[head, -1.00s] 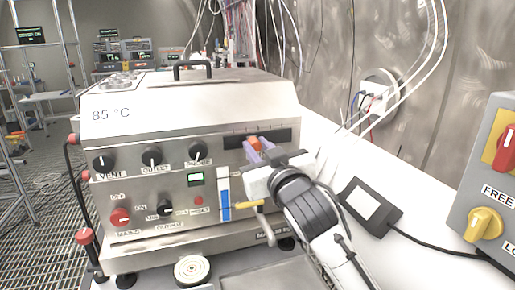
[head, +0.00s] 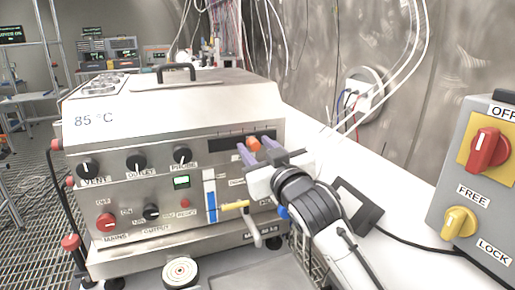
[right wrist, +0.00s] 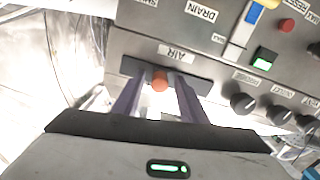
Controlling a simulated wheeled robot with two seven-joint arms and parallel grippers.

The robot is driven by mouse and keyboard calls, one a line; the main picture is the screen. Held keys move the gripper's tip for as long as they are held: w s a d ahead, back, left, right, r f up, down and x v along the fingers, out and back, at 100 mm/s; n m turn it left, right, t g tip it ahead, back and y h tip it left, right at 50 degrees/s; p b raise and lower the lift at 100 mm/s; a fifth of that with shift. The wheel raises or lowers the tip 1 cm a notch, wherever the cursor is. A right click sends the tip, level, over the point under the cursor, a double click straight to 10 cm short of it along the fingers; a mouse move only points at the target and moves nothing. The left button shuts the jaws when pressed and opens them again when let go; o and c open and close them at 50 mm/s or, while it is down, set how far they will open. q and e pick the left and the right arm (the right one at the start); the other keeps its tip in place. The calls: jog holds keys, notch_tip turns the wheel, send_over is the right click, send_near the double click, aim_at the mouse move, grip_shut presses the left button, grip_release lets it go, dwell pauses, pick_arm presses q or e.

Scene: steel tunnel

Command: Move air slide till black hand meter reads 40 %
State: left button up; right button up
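The air slide is an orange knob (head: 253,143) in a dark horizontal slot on the front of the steel machine (head: 170,110). In the right wrist view the knob (right wrist: 160,82) sits in the slot under the label AIR. My right gripper (head: 257,149) has its two purple fingers one on each side of the knob, with small gaps; it also shows in the right wrist view (right wrist: 158,90). It looks open. A round cream dial (head: 180,271) lies in front of the machine; no hand or reading can be made out. My left gripper is not in view.
A yellow lever (head: 235,205) beside a blue level strip (head: 210,198) is just left of my right wrist. Several black knobs line the panel. A grey switch box (head: 465,205) with red and yellow knobs stands at right. A dark flat device (head: 358,207) lies on the white bench.

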jog(key=b+v, duration=0.1)
jog(key=v, duration=0.9)
jog(key=shift+s, duration=0.15)
